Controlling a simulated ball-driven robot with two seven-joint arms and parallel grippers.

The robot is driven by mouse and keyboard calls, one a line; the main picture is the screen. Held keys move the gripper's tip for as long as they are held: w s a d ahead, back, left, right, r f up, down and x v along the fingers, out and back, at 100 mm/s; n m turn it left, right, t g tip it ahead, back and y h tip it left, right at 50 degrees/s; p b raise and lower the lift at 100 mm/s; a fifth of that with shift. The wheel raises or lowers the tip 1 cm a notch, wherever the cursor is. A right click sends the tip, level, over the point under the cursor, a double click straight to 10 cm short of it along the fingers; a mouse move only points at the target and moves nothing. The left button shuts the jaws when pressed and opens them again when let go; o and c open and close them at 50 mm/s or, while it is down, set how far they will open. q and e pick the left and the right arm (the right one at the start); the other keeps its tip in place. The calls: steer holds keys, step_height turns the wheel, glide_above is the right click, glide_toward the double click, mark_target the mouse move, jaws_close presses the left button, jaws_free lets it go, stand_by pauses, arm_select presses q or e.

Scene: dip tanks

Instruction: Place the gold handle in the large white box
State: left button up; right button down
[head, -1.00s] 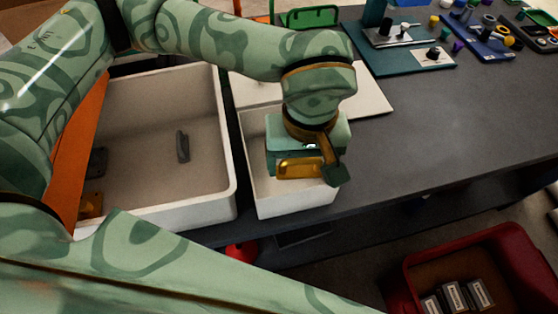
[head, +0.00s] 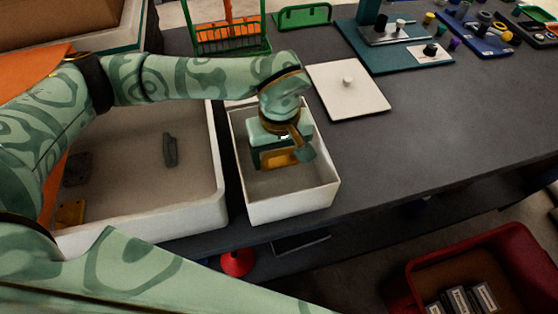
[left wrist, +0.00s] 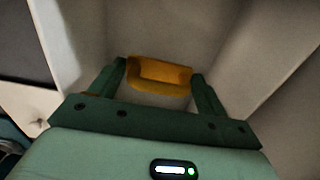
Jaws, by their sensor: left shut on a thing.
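My left gripper (head: 285,158) is shut on the gold handle (head: 278,159), inside or just over the smaller white box (head: 292,207). In the left wrist view the handle (left wrist: 160,75) lies crosswise between the two green fingers, with pale box walls around it. I cannot tell whether it touches the box floor. The large white box (head: 150,226) stands to the left, open. It holds a grey handle (head: 170,150), a dark piece (head: 77,169) and a gold piece (head: 70,213). My right gripper is not in view.
Behind are a green wire basket (head: 230,40) and a teal board (head: 400,50) with parts. A red bin (head: 490,245) is at lower right. The table's right middle is clear.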

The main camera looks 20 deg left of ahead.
mark_target(279, 161)
arm_select(q)
step_height(279, 161, down, 3)
steer(key=shift+a+f+b, duration=0.1)
steer(key=shift+a+b, duration=0.05)
steer(key=shift+b, duration=0.25)
steer(key=shift+w+f, duration=0.1)
steer(key=shift+f, duration=0.15)
steer(key=o, duration=1.2)
steer(key=shift+c, duration=0.2)
step_height(279, 161, up, 12)
steer(key=p, duration=0.2)
steer(key=shift+p, duration=0.3)
